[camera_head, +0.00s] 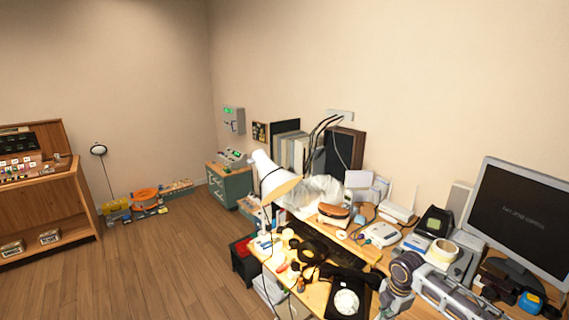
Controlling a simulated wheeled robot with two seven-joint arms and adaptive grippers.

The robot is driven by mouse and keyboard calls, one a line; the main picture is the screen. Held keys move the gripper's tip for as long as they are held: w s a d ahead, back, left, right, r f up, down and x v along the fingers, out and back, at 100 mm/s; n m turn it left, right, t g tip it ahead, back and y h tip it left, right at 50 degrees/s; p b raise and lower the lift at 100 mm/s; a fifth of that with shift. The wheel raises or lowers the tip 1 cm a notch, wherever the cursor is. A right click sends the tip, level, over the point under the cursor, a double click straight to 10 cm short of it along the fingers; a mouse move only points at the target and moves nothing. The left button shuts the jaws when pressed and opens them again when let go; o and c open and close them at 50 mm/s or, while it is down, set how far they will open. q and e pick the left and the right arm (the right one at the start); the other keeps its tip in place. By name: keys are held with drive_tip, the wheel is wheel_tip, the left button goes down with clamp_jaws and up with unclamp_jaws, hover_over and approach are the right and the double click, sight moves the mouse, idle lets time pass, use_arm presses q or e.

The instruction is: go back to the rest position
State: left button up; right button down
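A black rotary dial phone (346,301) with a pale dial stands at the front of the wooden desk, cut by the bottom edge of the head view. A second black phone-like object (308,251) lies behind it to the left. A grey arm of mine (446,296), apparently the right one, crosses the desk's front right. Its end drops to the bottom edge beside the dial phone. I cannot make out its fingers or anything held. My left gripper is not in view.
A white desk lamp (272,178) leans over the cluttered desk. A wooden cabinet (48,205) stands far left. The wooden floor (160,275) between is clear.

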wheel_tip(320, 180, down, 18)
drive_tip(key=d+m+t, duration=0.1)
drive_tip(key=m+t, duration=0.1)
drive_tip(key=m, duration=0.5)
drive_tip(key=s+f+m, duration=0.5)
drive_tip(key=s+f, duration=0.6)
drive_tip(key=f, duration=0.4)
drive_tip(key=s+a+f+m, duration=0.2)
drive_tip(key=s+f, duration=0.3)
drive_tip(key=s, duration=0.7)
drive_tip(key=s+a+f+m+g, duration=0.1)
drive_tip(key=s+f, duration=0.5)
drive_tip(key=s, duration=0.7)
drive_tip(key=s+a+f+m, duration=0.4)
drive_tip(key=s+f, duration=0.2)
drive_tip(key=s, duration=0.7)
drive_tip(key=shift+s+f+g, duration=0.15)
drive_tip(key=shift+f+g, duration=0.05)
drive_tip(key=shift+g, duration=0.2)
